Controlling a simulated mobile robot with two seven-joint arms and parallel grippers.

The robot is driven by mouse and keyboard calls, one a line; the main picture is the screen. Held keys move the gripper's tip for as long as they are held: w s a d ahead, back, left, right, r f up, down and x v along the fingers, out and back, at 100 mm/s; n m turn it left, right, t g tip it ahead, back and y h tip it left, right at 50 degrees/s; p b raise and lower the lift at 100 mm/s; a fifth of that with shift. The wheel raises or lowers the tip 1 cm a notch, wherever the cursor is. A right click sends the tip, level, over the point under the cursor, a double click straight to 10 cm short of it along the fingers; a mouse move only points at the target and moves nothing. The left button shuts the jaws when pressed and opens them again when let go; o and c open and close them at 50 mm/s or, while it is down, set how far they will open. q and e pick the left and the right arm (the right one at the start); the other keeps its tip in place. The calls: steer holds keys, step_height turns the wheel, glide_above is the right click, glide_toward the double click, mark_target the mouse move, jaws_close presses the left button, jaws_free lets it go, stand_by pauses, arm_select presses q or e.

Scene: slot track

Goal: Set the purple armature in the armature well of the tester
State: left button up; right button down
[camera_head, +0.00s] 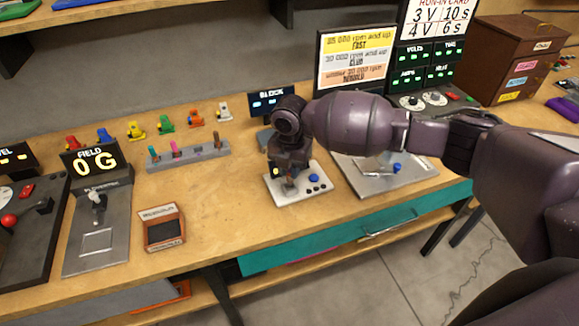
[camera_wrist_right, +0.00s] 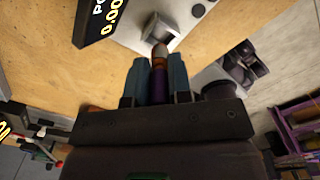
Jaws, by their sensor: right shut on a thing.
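The purple armature (camera_wrist_right: 158,85) is upright between the two blue-grey fingers of my right gripper (camera_wrist_right: 157,80), its copper-coloured end pointing up the wrist view. In that view the end lies over or at a grey square socket (camera_wrist_right: 172,33) on a pale plate; I cannot tell whether it has entered. In the head view my right gripper (camera_head: 289,186) is low over a white-plated device (camera_head: 318,196) with a blue button. The gripper hides part of this device and the armature. My left gripper is not in view.
A grey rack (camera_head: 188,153) with several coloured parts stands to the left. The field meter (camera_head: 97,215) and a small orange-framed box (camera_head: 163,228) are farther left. A grey-plated device (camera_head: 405,178) is close on the right. The bench front is clear between box and white plate.

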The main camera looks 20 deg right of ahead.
steer(key=shift+f, duration=0.55)
steer(key=shift+f+b, duration=0.55)
steer(key=shift+f, duration=0.8)
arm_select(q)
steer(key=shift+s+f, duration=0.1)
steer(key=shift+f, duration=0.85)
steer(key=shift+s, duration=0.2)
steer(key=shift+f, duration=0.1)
arm_select(e)
steer(key=shift+f, duration=0.25)
steer(key=c, duration=1)
jaws_free()
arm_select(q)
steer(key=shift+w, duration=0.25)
arm_select(e)
steer(key=shift+o, duration=0.2)
steer(key=shift+r, duration=0.1)
